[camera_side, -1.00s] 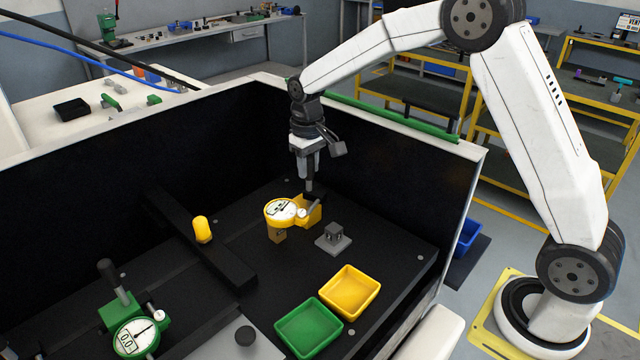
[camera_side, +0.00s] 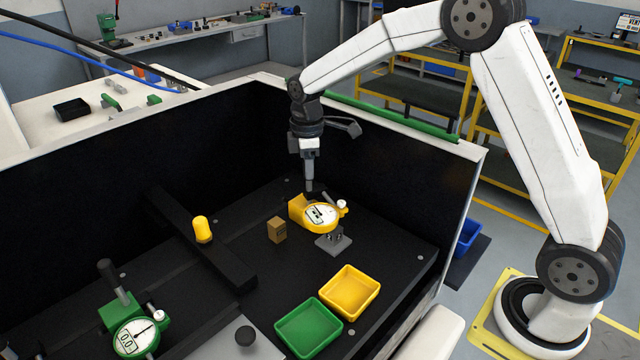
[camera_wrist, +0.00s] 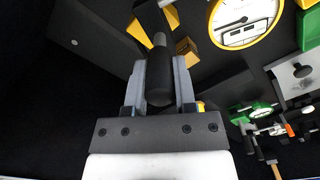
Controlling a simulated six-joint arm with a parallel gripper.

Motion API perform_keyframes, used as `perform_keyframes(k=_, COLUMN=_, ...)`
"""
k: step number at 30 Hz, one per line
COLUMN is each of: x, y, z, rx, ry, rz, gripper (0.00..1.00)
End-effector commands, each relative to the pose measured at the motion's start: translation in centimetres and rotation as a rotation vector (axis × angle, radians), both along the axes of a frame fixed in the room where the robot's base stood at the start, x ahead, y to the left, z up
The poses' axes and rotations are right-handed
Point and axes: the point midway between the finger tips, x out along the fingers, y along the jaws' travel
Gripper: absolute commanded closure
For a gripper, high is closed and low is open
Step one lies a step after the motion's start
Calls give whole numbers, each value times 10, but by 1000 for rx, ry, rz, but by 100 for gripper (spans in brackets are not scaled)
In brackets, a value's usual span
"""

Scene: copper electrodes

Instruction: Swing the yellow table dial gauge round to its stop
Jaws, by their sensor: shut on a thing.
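The yellow table dial gauge (camera_side: 321,217) is at the right rear of the black work surface, its white face turned up and its head pointing right. The head is over or against the small grey block on a plate (camera_side: 334,246); I cannot tell whether they touch. My gripper (camera_side: 309,186) points down at the gauge's base. In the wrist view my gripper (camera_wrist: 159,95) is shut on the black handle (camera_wrist: 159,75) of the gauge. The gauge face (camera_wrist: 243,30) shows at the upper right there.
A brown block (camera_side: 277,230) stands left of the gauge. A yellow bin (camera_side: 372,285) and a green bin (camera_side: 335,338) sit in front. A black bar (camera_side: 225,262), a yellow peg (camera_side: 202,229) and a green gauge (camera_side: 136,336) are to the left. Dark walls enclose the rear.

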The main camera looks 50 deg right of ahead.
Motion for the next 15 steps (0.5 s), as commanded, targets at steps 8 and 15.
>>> perform_keyframes(k=8, x=1, y=0, z=2, rx=0, ry=-5, rz=222, gripper=100)
perform_keyframes(k=15, x=1, y=0, z=2, rx=0, ry=-5, rz=332, gripper=100)
